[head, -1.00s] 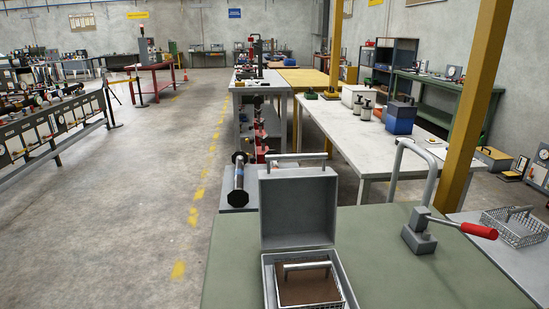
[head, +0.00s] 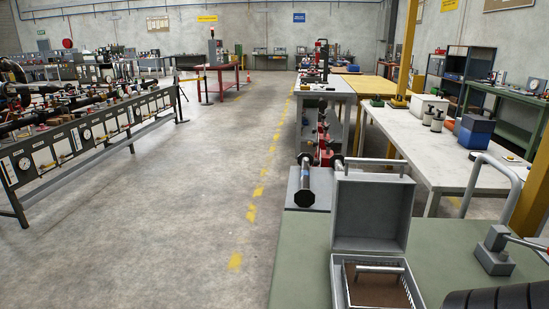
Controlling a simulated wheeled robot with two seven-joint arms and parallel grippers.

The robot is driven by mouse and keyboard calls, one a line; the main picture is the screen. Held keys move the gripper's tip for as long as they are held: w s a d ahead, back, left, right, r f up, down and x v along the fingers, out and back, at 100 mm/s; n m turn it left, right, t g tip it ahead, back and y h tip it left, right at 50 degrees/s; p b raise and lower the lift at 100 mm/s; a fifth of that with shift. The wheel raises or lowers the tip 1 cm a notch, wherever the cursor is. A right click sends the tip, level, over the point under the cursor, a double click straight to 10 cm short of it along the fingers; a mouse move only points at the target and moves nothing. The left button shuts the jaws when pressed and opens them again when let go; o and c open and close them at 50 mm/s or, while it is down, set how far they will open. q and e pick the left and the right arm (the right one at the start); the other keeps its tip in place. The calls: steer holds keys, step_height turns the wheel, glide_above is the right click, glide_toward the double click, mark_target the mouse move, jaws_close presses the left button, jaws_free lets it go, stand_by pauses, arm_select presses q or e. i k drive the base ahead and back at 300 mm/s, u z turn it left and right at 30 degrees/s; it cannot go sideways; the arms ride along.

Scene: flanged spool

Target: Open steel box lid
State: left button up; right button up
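The grey steel box (head: 338,285) stands on the green table top (head: 300,262), cut off by the bottom edge of the head view. Its lid (head: 370,215) stands open and upright at the back, with a bar handle (head: 373,161) along its top. Inside the box is a wire basket with a brown bottom (head: 378,290) and a metal bar handle (head: 380,269). Neither gripper shows in the head view, and nothing touches the lid.
A dark ribbed object (head: 497,299) fills the bottom right corner. A flanged spool (head: 307,182) lies on a grey surface behind the box. The floor to the left is open.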

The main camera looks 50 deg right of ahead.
mark_target(371, 212)
steer(key=u, duration=0.55)
steer(key=k, duration=1.15)
steer(key=z, duration=0.95)
